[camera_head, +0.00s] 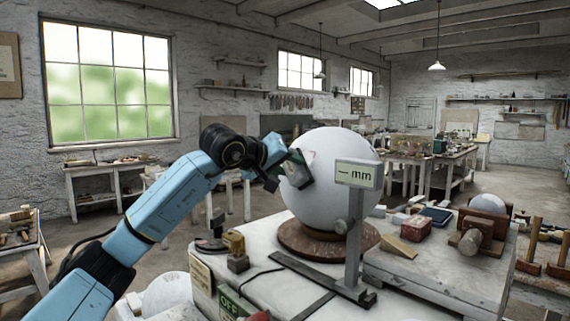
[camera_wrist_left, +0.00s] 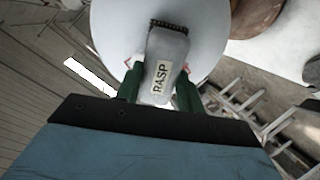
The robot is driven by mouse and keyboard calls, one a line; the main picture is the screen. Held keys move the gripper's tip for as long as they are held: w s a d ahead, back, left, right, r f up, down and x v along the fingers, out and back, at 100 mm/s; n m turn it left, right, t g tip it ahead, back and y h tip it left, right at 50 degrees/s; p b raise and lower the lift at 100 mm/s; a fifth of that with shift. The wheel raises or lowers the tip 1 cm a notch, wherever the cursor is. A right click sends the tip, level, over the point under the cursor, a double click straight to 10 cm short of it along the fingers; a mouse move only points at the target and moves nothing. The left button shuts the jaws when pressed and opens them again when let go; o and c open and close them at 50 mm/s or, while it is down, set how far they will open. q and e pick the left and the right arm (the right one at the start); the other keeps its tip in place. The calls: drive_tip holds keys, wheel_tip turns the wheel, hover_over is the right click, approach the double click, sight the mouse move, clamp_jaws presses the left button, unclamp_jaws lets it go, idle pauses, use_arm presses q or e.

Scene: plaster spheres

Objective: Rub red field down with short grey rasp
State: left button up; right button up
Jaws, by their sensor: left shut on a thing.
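A large white plaster sphere (camera_head: 325,205) rests on a brown round turntable (camera_head: 300,238) on the workbench. My left gripper (camera_head: 293,170) is at the sphere's upper left side. In the left wrist view its green fingers (camera_wrist_left: 158,88) are shut on the grey rasp (camera_wrist_left: 168,48), which bears a RASP label and has a dark toothed end. The rasp lies in front of the sphere (camera_wrist_left: 115,35); I cannot tell whether it touches. Small red marks of the red field (camera_wrist_left: 186,68) show on both sides of the rasp; most of the field is hidden. My right gripper is out of view.
A gauge display (camera_head: 358,174) reading "— mm" stands on a post close in front of the sphere. A switch box marked OFF (camera_head: 230,303) is at the bench's front left. Blocks, a wooden wedge (camera_head: 398,247) and a small sphere in a wooden holder lie to the right.

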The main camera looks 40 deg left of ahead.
use_arm(q)
drive_tip(key=shift+s+d+f+b, duration=0.2)
drive_tip(key=shift+d+f+b, duration=0.2)
drive_tip(key=shift+d+f, duration=0.1)
drive_tip(key=shift+s+d+f+b, duration=0.15)
drive_tip(key=shift+d+f+b, duration=0.2)
drive_tip(key=shift+f, duration=0.15)
drive_tip(key=shift+w+a+r+p, duration=0.2)
drive_tip(key=shift+a+r+p, duration=0.25)
drive_tip(key=shift+r+p, duration=0.4)
drive_tip(key=shift+w+a+r+p, duration=0.2)
drive_tip(key=shift+a+r+p, duration=0.3)
drive_tip(key=shift+p, duration=0.2)
drive_tip(key=shift+w+a+r+p, duration=0.15)
drive_tip(key=shift+a+r+p, duration=0.35)
drive_tip(key=shift+p, duration=0.2)
drive_tip(key=shift+f, duration=0.1)
drive_tip(key=shift+f, duration=0.1)
drive_tip(key=shift+s+d+f+b, duration=0.25)
drive_tip(key=shift+d+f+b, duration=0.15)
drive_tip(key=shift+b, duration=0.3)
drive_tip(key=shift+s+d+f+b, duration=0.15)
drive_tip(key=shift+s+f+b, duration=0.1)
drive_tip(key=shift+b, duration=0.1)
drive_tip(key=shift+s+d, duration=0.2)
drive_tip(key=shift+s, duration=0.15)
drive_tip(key=shift+r, duration=0.1)
